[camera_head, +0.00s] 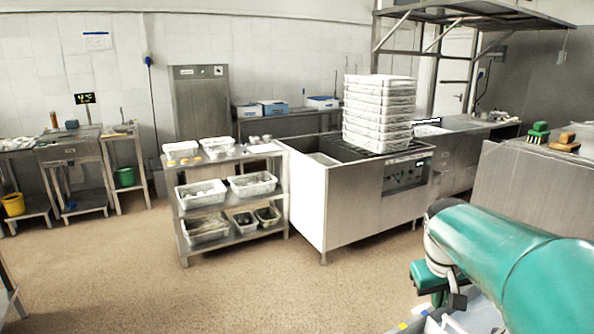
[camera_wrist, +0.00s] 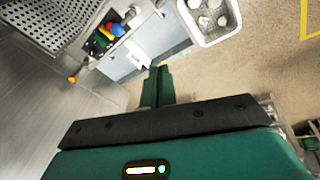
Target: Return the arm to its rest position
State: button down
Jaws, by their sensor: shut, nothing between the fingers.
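My arm's green link fills the lower right of the head view. My gripper (camera_wrist: 157,86) shows in the wrist view as two green fingers close together, shut and empty. It points over the floor, with a grey cabinet to its left and a white basket (camera_wrist: 212,38) above and to the right in the picture. In the head view the gripper's fingertips cannot be made out. A stack of white perforated baskets (camera_head: 379,112) stands on the steel machine (camera_head: 352,190) in the middle.
A steel shelf cart (camera_head: 232,165) with several white baskets stands left of the machine. A steel counter (camera_head: 535,190) with brushes (camera_head: 538,132) is at the right, near my arm. Side tables stand at the far left. The brown floor (camera_head: 150,270) in front is clear.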

jog(key=s+a+t+y, duration=0.2)
jog(key=s+a+t, duration=0.1)
jog(key=s+a, duration=1)
jog(key=s, duration=0.4)
jog(key=shift+a+f, duration=0.15)
